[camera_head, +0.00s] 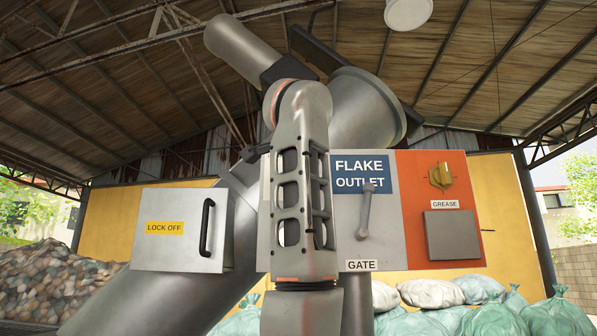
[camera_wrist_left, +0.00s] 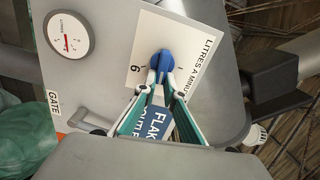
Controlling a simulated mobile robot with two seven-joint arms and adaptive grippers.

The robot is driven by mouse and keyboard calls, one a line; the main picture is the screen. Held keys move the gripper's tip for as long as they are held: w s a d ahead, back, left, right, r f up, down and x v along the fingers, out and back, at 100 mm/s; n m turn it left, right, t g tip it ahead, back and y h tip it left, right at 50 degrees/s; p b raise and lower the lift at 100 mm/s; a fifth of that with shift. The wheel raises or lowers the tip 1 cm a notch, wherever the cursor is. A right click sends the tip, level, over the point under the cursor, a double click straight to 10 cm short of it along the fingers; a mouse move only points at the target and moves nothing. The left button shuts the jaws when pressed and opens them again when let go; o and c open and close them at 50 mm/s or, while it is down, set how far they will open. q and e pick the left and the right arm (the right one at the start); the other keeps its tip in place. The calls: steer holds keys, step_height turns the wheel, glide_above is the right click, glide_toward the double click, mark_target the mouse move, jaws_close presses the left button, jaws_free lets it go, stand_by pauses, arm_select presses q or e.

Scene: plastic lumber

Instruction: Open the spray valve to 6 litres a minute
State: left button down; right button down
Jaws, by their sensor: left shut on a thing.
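The spray valve's blue knob (camera_wrist_left: 162,61) stands on a white plate (camera_wrist_left: 150,30) marked "LITRES A MINUTE", with a 6 and a 1 beside the knob. My left gripper (camera_wrist_left: 162,75) is shut on the blue knob, its fingertips at either side of it. The knob's exact setting cannot be read. A round gauge (camera_wrist_left: 68,36) marked "LITRES" has a red needle; its small figures are too small to read. In the head view my arm stands in front of the outlet panel and hides the knob, the plate and my left gripper. My right gripper is not in view.
The grey panel carries the blue "FLAKE OUTLET" sign (camera_head: 360,176) and the gate lever (camera_head: 364,213). To its right is an orange panel (camera_head: 420,248) with a yellow grease knob (camera_head: 440,176). A "LOCK OFF" door (camera_head: 165,248) is at left. Several sacks (camera_head: 433,292) lie below.

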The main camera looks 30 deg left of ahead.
arm_select(q)
steer(key=shift+s+a+f+m+b, duration=0.1)
steer(key=shift+a+f+m+b, duration=0.15)
steer(key=shift+m, duration=1.9)
steer(key=shift+s+f+m+b, duration=0.15)
steer(key=shift+f+m, duration=0.25)
steer(key=shift+m, duration=1.7)
steer(key=shift+a+f+m+b, duration=0.2)
steer(key=shift+f+m, duration=0.1)
steer(key=shift+m, duration=1.85)
steer(key=c, duration=2.1)
jaws_free()
steer(key=shift+c, duration=0.2)
steer(key=shift+d, duration=0.1)
